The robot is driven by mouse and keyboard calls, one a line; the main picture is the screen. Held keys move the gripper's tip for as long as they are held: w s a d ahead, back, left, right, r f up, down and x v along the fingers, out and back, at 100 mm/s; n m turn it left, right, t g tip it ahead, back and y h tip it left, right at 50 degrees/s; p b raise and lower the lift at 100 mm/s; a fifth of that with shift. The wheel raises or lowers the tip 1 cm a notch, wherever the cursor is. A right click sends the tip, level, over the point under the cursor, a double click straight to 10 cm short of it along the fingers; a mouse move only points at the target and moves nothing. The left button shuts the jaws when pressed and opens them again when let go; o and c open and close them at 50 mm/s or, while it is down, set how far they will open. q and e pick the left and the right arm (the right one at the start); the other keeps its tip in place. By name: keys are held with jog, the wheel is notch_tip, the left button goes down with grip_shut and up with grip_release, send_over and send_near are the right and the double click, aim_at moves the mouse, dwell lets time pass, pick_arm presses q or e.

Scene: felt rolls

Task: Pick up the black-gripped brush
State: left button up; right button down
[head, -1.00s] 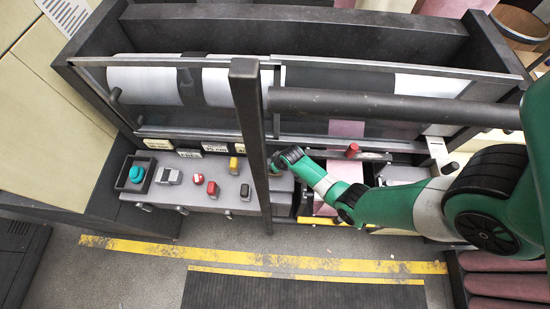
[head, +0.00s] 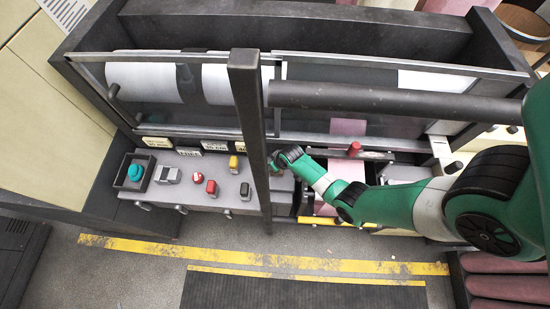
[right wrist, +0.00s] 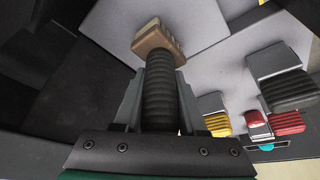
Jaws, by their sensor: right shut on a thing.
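The brush has a black ribbed grip (right wrist: 160,92) and a tan wooden block end (right wrist: 158,38), seen in the right wrist view. My right gripper (right wrist: 159,80) is shut on the black grip, with one grey finger on each side of it. The wooden end sticks out beyond the fingers, in front of a light grey surface. In the head view my right gripper (head: 275,163) is partly hidden behind a dark upright post, and I cannot make out the brush there. My left gripper is not in view.
Yellow (right wrist: 217,122), red (right wrist: 288,122) and grey-and-black (right wrist: 285,75) ribbed pieces lie to the right in the wrist view. In the head view, a dark post (head: 247,120) stands close beside my right gripper.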

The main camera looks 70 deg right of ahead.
notch_tip(320, 180, up, 4)
jog(key=p, duration=0.4)
jog(key=shift+s+a+r, duration=0.1)
jog(key=shift+a+r, duration=0.05)
jog(key=shift+r, duration=0.05)
jog(key=s+a+r+p, duration=0.8)
jog(key=s+p, duration=0.2)
jog(key=shift+s+a+r, duration=0.3)
jog(key=shift+a, duration=0.1)
